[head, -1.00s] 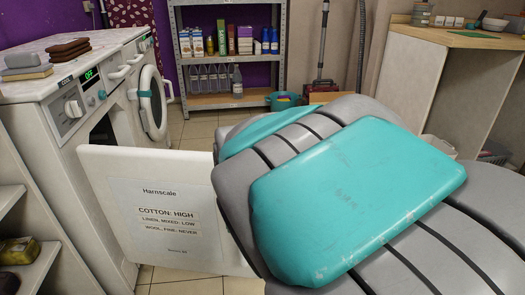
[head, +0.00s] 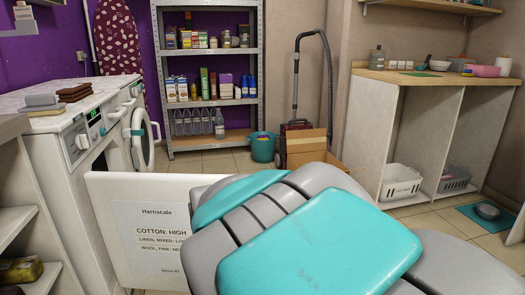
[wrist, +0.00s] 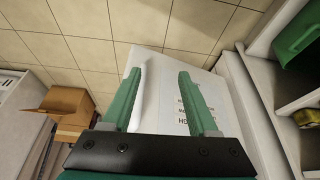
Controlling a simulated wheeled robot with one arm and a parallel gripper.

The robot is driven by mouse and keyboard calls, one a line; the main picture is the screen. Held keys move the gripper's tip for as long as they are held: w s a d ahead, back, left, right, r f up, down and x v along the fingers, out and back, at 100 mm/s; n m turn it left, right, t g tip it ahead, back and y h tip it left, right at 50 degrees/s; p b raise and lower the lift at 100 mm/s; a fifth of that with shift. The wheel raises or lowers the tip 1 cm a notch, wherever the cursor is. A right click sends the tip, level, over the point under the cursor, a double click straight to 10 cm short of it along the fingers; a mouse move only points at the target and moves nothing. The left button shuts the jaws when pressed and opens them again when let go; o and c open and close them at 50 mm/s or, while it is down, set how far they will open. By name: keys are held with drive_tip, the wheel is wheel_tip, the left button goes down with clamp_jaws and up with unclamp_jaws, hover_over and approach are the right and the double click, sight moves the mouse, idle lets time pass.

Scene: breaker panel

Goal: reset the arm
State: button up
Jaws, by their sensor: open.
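My arm (head: 310,240), with grey and teal covers, fills the lower middle of the head view and hides part of the open white door behind it. I cannot tell how far the fingers are from the door.
A metal shelf (head: 205,52) with bottles stands at the back. A teal bucket (head: 263,147), a cardboard box (head: 307,147) and a vacuum cleaner (head: 297,90) are beside it. Tiled floor lies between.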

drive_tip(key=s+d+r+m+g+p, duration=0.1)
drive_tip(key=s+d+g+p, duration=0.1)
drive_tip(key=s+d, duration=0.9)
drive_tip(key=s+d+r+m+g+h+p, duration=0.1)
drive_tip(key=s+d+m+g+p, duration=0.1)
drive_tip(key=s+d, duration=1)
drive_tip(key=shift+s+d+r+g+p, duration=0.25)
drive_tip(key=shift+s+r+g+p, duration=0.15)
drive_tip(key=shift+s+g, duration=0.5)
drive_tip(key=shift+w+a, duration=0.1)
drive_tip(key=shift+w, duration=0.1)
